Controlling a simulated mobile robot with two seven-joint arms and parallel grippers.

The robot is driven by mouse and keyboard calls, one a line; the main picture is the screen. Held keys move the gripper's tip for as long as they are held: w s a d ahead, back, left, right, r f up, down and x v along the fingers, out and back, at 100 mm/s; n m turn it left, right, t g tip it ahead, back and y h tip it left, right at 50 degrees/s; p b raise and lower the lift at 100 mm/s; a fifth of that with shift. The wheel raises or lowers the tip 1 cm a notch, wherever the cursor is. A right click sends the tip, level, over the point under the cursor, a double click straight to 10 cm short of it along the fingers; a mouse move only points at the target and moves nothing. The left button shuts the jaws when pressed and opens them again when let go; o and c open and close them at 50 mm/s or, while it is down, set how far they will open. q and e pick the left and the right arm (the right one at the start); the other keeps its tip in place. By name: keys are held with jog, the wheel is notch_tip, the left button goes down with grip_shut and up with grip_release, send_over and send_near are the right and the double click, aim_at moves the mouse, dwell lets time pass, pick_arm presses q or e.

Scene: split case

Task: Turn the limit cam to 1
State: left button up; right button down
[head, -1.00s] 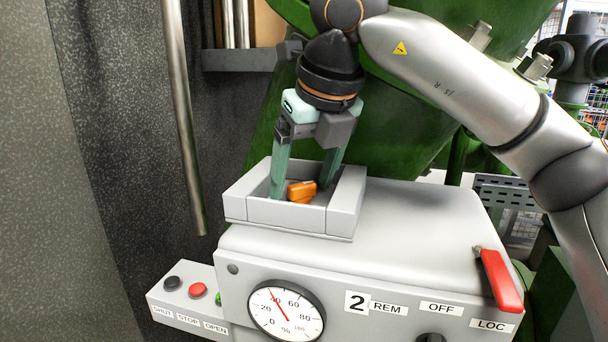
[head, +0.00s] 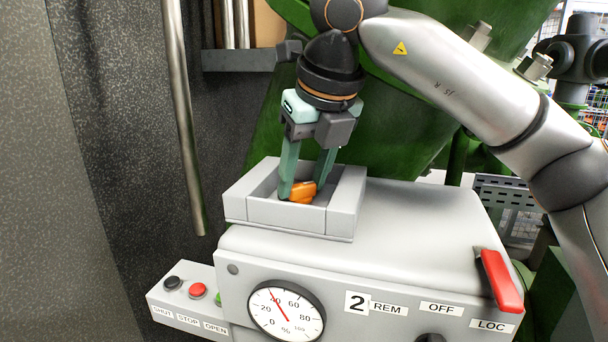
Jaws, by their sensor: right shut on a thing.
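The limit cam, an orange knob (head: 302,193), sits inside a grey open-topped box (head: 290,214) on top of the actuator housing. My right gripper (head: 302,186) reaches down into the box from above, its two teal fingers shut on the orange knob, one on each side. The lower part of the knob and any markings around it are hidden by the box wall and fingers. My left gripper is not in view.
The grey housing (head: 400,235) carries a percent dial (head: 286,311), a red lever (head: 500,281) and labels 2, REM, OFF and LOC. A button panel (head: 190,300) is at lower left. A metal pipe (head: 186,130) hangs at left, and green casing (head: 390,140) stands behind.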

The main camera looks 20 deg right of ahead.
jog(key=n+y+p, duration=0.1)
jog(key=n, duration=0.1)
jog(key=n+p, duration=0.1)
jog(key=n, duration=0.1)
jog(key=shift+d+r+n+g+y, duration=0.1)
jog(key=shift+r+n+g+y, duration=0.05)
jog(key=shift+n+g+y, duration=0.25)
jog(key=shift+w+d+n+g+y+p, duration=0.1)
jog(key=shift+n+g+y+p, duration=0.2)
jog(key=shift+n+p, duration=0.55)
jog(key=shift+w+n+g+y+p, duration=0.1)
jog(key=shift+n+g+y+p, duration=0.25)
jog(key=shift+n, duration=0.9)
jog(key=shift+s, duration=0.1)
jog(key=shift+c, duration=1.6)
grip_release()
jog(key=v, duration=1.2)
jog(key=shift+r+p, duration=0.2)
jog(key=shift+p, duration=0.25)
